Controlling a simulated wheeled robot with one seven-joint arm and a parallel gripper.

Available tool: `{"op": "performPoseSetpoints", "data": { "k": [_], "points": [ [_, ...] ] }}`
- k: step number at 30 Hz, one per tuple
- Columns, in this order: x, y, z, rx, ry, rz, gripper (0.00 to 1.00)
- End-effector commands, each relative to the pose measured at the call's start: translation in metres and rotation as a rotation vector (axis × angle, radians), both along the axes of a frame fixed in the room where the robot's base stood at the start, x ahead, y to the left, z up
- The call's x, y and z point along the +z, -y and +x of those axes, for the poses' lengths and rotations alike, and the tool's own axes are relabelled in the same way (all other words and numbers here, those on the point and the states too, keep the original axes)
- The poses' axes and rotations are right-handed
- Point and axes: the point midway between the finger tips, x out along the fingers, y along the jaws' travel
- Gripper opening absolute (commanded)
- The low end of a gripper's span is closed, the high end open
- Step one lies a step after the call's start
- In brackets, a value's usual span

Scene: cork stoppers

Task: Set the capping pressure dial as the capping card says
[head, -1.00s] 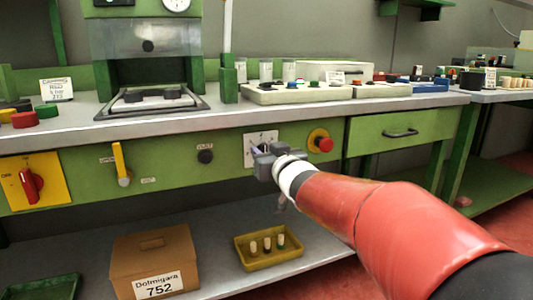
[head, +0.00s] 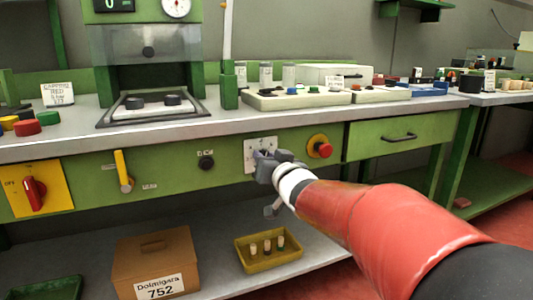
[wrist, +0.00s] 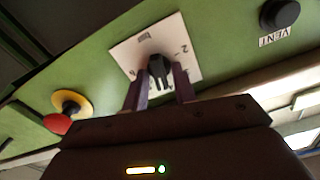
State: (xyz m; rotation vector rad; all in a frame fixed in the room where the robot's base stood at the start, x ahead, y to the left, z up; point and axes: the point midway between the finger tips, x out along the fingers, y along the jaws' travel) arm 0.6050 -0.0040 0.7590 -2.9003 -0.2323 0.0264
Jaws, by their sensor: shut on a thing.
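The capping pressure dial is a black knob (wrist: 159,68) on a white scale plate (wrist: 184,46) in the wrist view. The plate (head: 250,165) also shows on the green bench front in the head view. My gripper (wrist: 158,84) is shut on the knob, one purple finger on each side. In the head view my gripper (head: 262,156) covers the knob and part of the plate. Most scale marks are too small or hidden to read. The white capping card (head: 58,95) stands on the bench at left; "CAPPING", "RED" and a small bar line show, its number unclear.
A red stop button (head: 321,147) on a yellow collar sits right of the dial. A black VENT knob (wrist: 280,14), a yellow lever (head: 122,170) and a red switch (head: 35,194) share the panel. A drawer (head: 400,137) is at right. A cork tray (head: 268,249) is below.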

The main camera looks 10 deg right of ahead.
Motion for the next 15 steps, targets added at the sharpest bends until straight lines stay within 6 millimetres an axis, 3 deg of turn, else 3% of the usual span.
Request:
{"op": "performPoseSetpoints", "data": {
  "k": [15],
  "points": [
    [-0.0005,0.002,0.0001,-0.002,-0.075,0.434,0.04]
  ]
}}
